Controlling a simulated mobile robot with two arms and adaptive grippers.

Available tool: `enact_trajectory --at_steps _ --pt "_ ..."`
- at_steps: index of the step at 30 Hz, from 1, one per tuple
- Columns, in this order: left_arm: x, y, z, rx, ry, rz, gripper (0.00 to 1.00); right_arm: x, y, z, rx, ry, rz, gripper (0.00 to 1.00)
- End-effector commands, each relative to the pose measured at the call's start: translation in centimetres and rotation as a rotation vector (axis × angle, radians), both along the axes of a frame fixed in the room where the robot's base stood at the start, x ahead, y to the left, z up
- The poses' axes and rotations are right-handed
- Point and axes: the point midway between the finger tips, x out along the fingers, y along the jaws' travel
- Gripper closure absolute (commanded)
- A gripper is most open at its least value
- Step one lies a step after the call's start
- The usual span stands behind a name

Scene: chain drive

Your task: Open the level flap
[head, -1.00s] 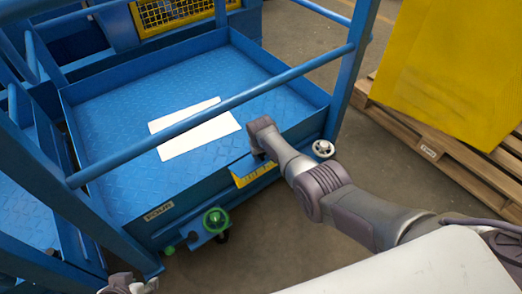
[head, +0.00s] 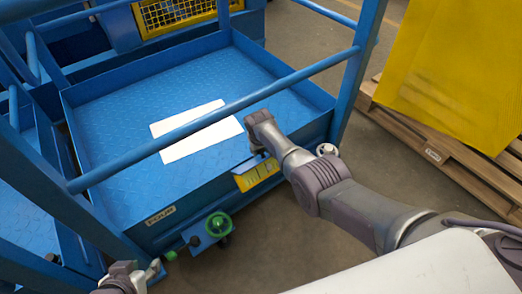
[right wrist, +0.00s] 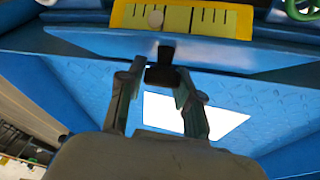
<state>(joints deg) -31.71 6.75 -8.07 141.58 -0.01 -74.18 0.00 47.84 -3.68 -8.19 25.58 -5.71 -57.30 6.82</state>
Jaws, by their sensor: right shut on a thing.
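The level flap (head: 243,165) is a blue plate on the front wall of the blue tray, above a yellow gauge plate (head: 257,175) with dark tick marks. In the right wrist view the flap's edge (right wrist: 225,57) carries a small black tab (right wrist: 165,72), and the gauge (right wrist: 205,20) shows beyond it. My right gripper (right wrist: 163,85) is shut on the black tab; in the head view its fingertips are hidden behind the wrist. My left gripper (head: 150,272) is at the lower left, apart from the flap; its jaws are too small to judge.
The blue tray (head: 100,125) holds a white sheet (head: 197,130). A green handwheel (head: 218,224) sits below its front wall, left of the gauge. A blue rail (head: 225,112) crosses above the tray. A yellow panel (head: 455,75) stands on a wooden pallet (head: 440,140) at right.

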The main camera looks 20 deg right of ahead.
Motion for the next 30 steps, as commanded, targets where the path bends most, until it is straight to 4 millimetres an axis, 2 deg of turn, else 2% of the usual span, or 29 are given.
enact_trajectory --at_steps 1,11,12,16,25,30 --pt "0.03 -0.03 0.01 0.0 -0.002 0.0 0.6 0.73 0.5 0.71 0.011 -0.023 0.002 1.0" --pt "0.04 -0.05 0.05 -0.001 -0.003 -0.001 0.6 0.75 0.62 0.74 0.012 -0.024 0.002 1.0" --pt "0.05 -0.05 0.05 -0.001 -0.003 -0.001 0.6 0.75 0.63 0.75 0.012 -0.024 0.003 0.63" --pt "0.05 -0.06 0.05 -0.001 -0.003 -0.001 0.6 0.61 0.55 0.59 0.01 -0.019 0.003 0.41" --pt "0.06 0.03 0.01 0.0 -0.002 0.001 0.6 0.31 0.29 0.29 0.006 -0.011 0.002 0.41" --pt "0.05 0.02 -0.01 -0.001 -0.002 0.001 0.6 0.19 0.34 0.85 0.005 -0.012 0.002 0.41"
